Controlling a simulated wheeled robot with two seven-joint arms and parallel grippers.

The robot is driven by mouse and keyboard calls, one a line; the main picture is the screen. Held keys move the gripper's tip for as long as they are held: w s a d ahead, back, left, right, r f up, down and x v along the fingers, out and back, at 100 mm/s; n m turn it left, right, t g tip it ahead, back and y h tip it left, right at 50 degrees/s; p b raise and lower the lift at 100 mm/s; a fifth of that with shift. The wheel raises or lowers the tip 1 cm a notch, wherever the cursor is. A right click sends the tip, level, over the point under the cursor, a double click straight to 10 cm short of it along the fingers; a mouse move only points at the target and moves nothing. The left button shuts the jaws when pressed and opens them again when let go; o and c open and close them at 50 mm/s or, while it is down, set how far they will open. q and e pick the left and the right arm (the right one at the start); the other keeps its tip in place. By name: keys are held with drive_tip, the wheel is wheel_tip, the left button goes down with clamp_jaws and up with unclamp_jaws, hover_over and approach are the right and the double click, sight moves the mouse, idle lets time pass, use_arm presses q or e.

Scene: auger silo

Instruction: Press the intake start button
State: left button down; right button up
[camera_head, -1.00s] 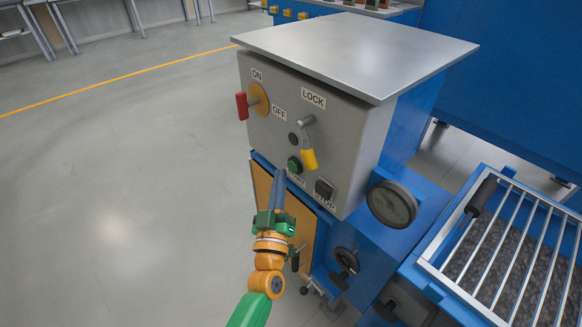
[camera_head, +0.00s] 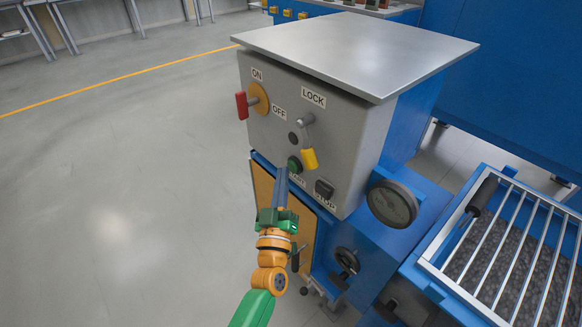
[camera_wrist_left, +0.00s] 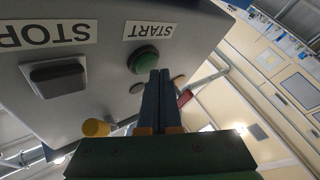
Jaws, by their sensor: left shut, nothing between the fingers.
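The green round start button (camera_head: 294,164) is on the front of the grey control box (camera_head: 340,130), above a START label that my gripper partly covers. It also shows in the left wrist view (camera_wrist_left: 148,58), beside its START label (camera_wrist_left: 150,31). My left gripper (camera_head: 281,172) is shut and empty, with its fingertips just below and left of the button. In the left wrist view the fingertips (camera_wrist_left: 161,72) appear close beside the button's edge; I cannot tell whether they touch it. My right gripper is not in view.
A black stop button (camera_head: 324,188) is to the lower right. A red-handled switch (camera_head: 242,105) is at upper left. Floor at left is clear.

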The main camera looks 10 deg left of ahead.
use_arm(q)
drive_tip(key=shift+w+d+r+b, duration=0.2)
drive_tip(key=shift+w+d+b, duration=0.2)
drive_tip(key=shift+w, duration=0.2)
idle(1.1)
drive_tip(key=shift+s+r+p, duration=0.2)
drive_tip(key=shift+p, duration=0.3)
drive_tip(key=shift+s+a+p, duration=0.1)
drive_tip(key=shift+s+p, duration=0.4)
drive_tip(key=shift+s, duration=0.25)
drive_tip(key=s+a+p, duration=0.2)
drive_tip(key=s+a, duration=0.1)
drive_tip(key=shift+s+a+p, duration=0.15)
drive_tip(key=shift+s+p, duration=0.15)
drive_tip(key=shift+s, duration=0.1)
